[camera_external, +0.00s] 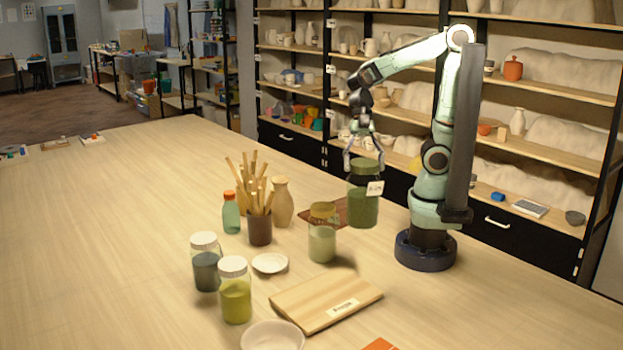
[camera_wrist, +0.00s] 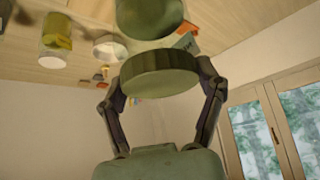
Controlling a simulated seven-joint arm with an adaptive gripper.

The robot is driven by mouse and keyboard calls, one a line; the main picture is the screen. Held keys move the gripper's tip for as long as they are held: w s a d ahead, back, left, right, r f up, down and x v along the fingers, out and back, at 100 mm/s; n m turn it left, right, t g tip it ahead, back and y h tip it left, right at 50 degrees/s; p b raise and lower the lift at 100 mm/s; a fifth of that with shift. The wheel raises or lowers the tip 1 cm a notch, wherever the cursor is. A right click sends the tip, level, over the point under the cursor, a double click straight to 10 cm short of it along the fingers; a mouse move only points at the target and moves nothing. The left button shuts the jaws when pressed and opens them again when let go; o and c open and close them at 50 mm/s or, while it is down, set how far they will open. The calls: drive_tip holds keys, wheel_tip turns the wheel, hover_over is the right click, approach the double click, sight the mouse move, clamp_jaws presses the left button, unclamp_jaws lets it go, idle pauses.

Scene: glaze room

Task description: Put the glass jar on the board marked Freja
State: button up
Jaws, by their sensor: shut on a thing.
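A dark green glass jar (camera_external: 363,208) with a green lid and a white label hangs upright from my gripper (camera_external: 364,158). The label's writing is too small to read. In the wrist view my gripper (camera_wrist: 162,82) is shut around the lid (camera_wrist: 160,72), with a finger on each side. The jar body (camera_wrist: 150,14) runs out of the top of that view. I cannot tell how far its base is above the table. A light wooden board (camera_external: 305,295) with a white name label lies front centre; its name is blurred. A dark reddish-brown board (camera_external: 315,215) lies partly hidden behind the jars.
A pale green jar (camera_external: 322,243) stands between my jar and the light board. Left are a blue-grey jar (camera_external: 205,265), a yellow-green jar (camera_external: 235,292), a small dish (camera_external: 270,263), a cup of sticks (camera_external: 259,228), a bottle (camera_external: 231,214) and a vase (camera_external: 283,203). The far-left table is mostly clear.

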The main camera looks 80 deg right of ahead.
sight(377, 163)
drive_tip(key=s, duration=0.2)
drive_tip(key=s+n, duration=0.1)
drive_tip(key=shift+a+f+g, duration=0.15)
drive_tip(key=shift+a+g, duration=0.15)
drive_tip(key=w+a+f, duration=0.4)
drive_tip(key=w+a, duration=0.2)
drive_tip(key=shift+w+a+f, duration=0.2)
drive_tip(key=shift+w, duration=0.15)
drive_tip(key=w+a+f, duration=0.2)
drive_tip(key=f, duration=0.1)
drive_tip(key=w+a+f, duration=0.1)
drive_tip(key=f, duration=0.1)
drive_tip(key=shift+w+f, duration=0.15)
drive_tip(key=shift+f, duration=1.6)
drive_tip(key=o, duration=1.2)
drive_tip(key=shift+f, duration=0.15)
